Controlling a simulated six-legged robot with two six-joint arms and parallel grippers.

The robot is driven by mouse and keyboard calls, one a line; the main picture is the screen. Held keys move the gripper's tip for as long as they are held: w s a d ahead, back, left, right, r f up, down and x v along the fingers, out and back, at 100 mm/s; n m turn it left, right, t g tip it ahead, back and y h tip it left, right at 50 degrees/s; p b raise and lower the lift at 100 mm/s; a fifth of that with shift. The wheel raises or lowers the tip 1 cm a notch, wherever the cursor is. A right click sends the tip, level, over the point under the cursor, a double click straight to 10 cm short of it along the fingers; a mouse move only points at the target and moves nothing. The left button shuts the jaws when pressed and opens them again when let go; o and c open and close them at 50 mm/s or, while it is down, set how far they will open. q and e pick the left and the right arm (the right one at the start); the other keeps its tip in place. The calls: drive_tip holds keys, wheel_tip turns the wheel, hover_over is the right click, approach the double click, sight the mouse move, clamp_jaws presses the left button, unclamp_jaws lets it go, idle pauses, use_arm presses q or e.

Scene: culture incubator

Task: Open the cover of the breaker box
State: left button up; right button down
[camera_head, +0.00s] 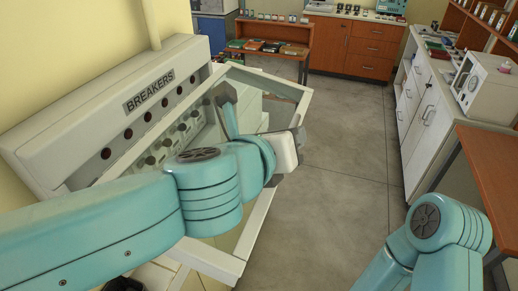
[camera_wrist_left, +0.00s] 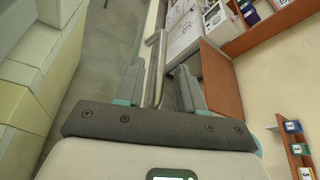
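The breaker box (camera_head: 152,82) is a pale grey panel on the left wall with a "BREAKERS" label and rows of dark knobs and switches. Its cover (camera_head: 272,81) is a clear pane in a pale frame, standing out from the panel at an angle, so it is partly open. My left gripper (camera_head: 262,120) is at the cover, partly covering the view of it. In the left wrist view its two fingers (camera_wrist_left: 160,88) stand apart, with a thin pale bar, apparently the cover's edge, between them. I cannot tell contact. My right gripper is out of view.
A white-fronted counter (camera_head: 425,110) with a white appliance (camera_head: 483,85) lines the right side. A wooden table (camera_head: 492,160) stands nearer on the right. Wooden cabinets (camera_head: 352,42) are at the back. The grey floor (camera_head: 345,150) between is clear.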

use_arm(q)
drive_tip(key=p+v, duration=0.1)
drive_tip(key=v, duration=1.2)
drive_tip(key=shift+s+a, duration=0.15)
drive_tip(key=shift+s, duration=0.1)
drive_tip(key=shift+w, duration=0.1)
